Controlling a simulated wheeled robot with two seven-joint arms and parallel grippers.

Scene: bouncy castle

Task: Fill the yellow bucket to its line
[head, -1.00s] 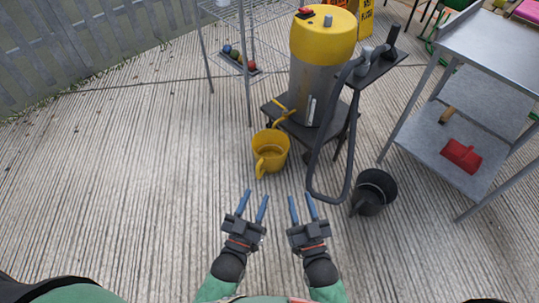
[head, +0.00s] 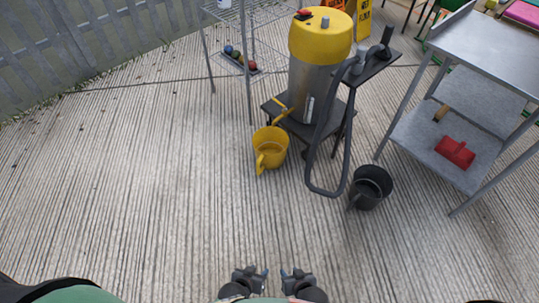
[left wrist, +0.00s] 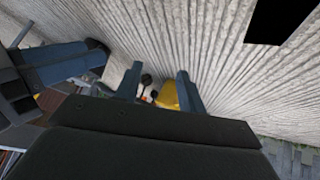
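The yellow bucket (head: 268,158) stands upright on the ground, in front of a steel tank with a yellow top (head: 318,75). A yellow tap or spout (head: 284,114) on the tank's base reaches down to the bucket's rim. The line and the level inside are too small to tell. My left gripper (head: 251,270) and right gripper (head: 297,272) are low at the bottom of the head view, side by side, well short of the bucket. Both look open and empty. In the left wrist view the left fingers (left wrist: 158,84) are apart, with the yellow bucket (left wrist: 169,96) far beyond them.
A black bucket (head: 370,188) stands to the right, near the tank's curved dark handle (head: 345,165). A metal table (head: 455,95) at the right holds a red scoop-like thing (head: 456,152). A wire rack (head: 249,60) stands behind left. The ground ahead and left is clear.

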